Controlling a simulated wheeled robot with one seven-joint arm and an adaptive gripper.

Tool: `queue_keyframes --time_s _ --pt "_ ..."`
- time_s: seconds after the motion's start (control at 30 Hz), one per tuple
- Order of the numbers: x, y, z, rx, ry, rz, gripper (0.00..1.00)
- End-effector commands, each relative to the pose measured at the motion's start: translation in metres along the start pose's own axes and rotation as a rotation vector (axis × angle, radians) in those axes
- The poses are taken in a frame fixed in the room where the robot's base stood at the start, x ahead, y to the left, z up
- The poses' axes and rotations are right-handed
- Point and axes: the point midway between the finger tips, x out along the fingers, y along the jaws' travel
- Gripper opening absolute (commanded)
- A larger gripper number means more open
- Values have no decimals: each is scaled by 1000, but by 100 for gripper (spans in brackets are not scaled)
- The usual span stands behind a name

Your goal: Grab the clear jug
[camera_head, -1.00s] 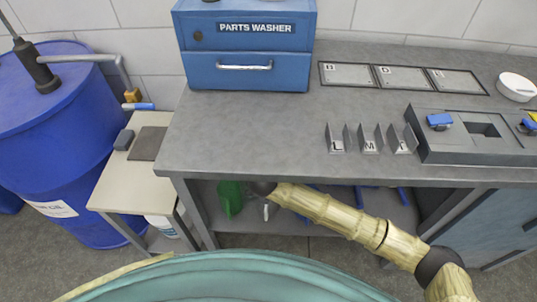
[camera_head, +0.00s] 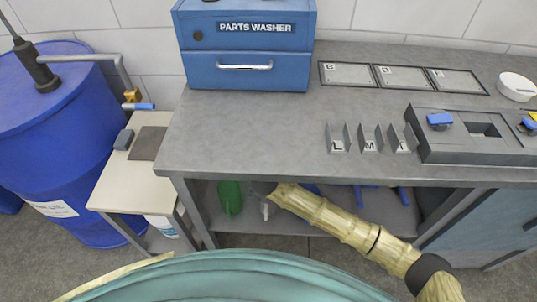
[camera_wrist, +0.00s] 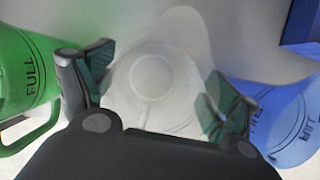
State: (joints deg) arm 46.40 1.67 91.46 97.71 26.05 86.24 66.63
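The clear jug (camera_wrist: 152,85) stands between my gripper's two fingers in the wrist view, its round shape centred there. My gripper (camera_wrist: 160,92) is open, with one dark, green-padded finger on each side of the jug. I cannot tell whether the pads touch it. In the head view only a pale bit of the clear jug (camera_head: 265,210) shows on the shelf under the workbench. My arm covers the rest, and the fingertips are hard to make out there.
A green jug (camera_wrist: 28,70) marked FULL is close on the left, and a blue jug (camera_wrist: 285,120) close on the right. The workbench top (camera_head: 260,130) is above my arm, with a bench leg (camera_head: 194,212) at left. A blue drum (camera_head: 60,130) stands further left.

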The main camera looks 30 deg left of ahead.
Motion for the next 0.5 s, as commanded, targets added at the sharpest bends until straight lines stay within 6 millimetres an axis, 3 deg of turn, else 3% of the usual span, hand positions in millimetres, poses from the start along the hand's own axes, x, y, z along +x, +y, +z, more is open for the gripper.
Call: queue_keyframes --time_s 0.03,0.17,0.5 --pt "0 0 0 0 0 0 71" --pt "0 0 0 0 0 0 47" --pt "-1 0 1 0 -1 0 46"
